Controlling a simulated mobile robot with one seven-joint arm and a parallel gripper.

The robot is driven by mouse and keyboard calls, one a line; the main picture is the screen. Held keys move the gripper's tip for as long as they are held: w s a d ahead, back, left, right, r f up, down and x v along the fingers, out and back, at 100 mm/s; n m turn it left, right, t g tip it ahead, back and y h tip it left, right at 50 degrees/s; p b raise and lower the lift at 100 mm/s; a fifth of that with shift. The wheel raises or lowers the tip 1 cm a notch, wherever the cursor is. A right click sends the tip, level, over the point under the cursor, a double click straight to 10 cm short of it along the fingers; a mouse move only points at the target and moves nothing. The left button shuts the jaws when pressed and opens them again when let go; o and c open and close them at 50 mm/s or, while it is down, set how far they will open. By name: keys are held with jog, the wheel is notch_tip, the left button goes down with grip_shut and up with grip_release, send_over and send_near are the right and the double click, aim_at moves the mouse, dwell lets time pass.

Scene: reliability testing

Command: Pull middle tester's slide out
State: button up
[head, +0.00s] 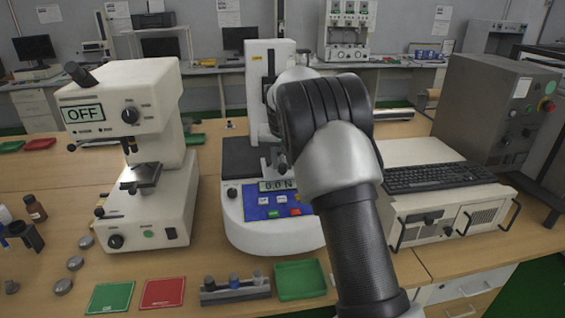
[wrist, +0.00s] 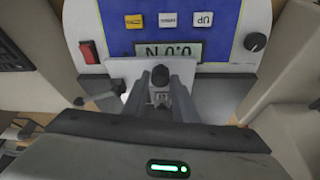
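The middle tester (head: 262,212) is a white machine with a blue front panel and a display reading 0.0 N. It stands on the bench behind my arm. In the wrist view its panel (wrist: 215,22) appears upside down. My gripper (wrist: 160,80) is at the tester, its two grey fingers on either side of a small dark knob (wrist: 160,73). A light grey plate (wrist: 122,69) lies around the knob. I cannot tell whether the fingers touch the knob. In the head view my arm hides the fingers and the knob.
A white tester (head: 150,185) with an OFF display stands to the left. A grey box unit (head: 435,215) with a keyboard (head: 440,177) stands to the right. A green tray (head: 300,280) and a small rack (head: 235,290) sit in front. Bottles and small round pieces lie at the left.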

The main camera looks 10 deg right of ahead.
jog(key=o, duration=0.3)
jog(key=shift+r, duration=0.1)
jog(key=p+v, duration=0.1)
jog(key=v, duration=1.6)
jog(key=shift+r, duration=0.1)
jog(key=shift+s+r, duration=0.1)
jog(key=s+d+r+p, duration=0.1)
jog(key=s+r+p, duration=0.3)
jog(key=s+r, duration=0.55)
jog(key=s+f+p, duration=0.1)
jog(key=s+p, duration=0.1)
jog(key=s, duration=0.7)
jog(key=s+f+n+p, duration=0.1)
jog(key=s+p, duration=0.1)
jog(key=s, duration=0.8)
jog(key=s+f+n+t+p, duration=0.1)
jog(key=s+p, duration=0.1)
jog(key=s, duration=0.8)
jog(key=shift+d+f+y, duration=0.1)
jog(key=shift+d+y, duration=0.1)
jog(key=shift+y, duration=0.2)
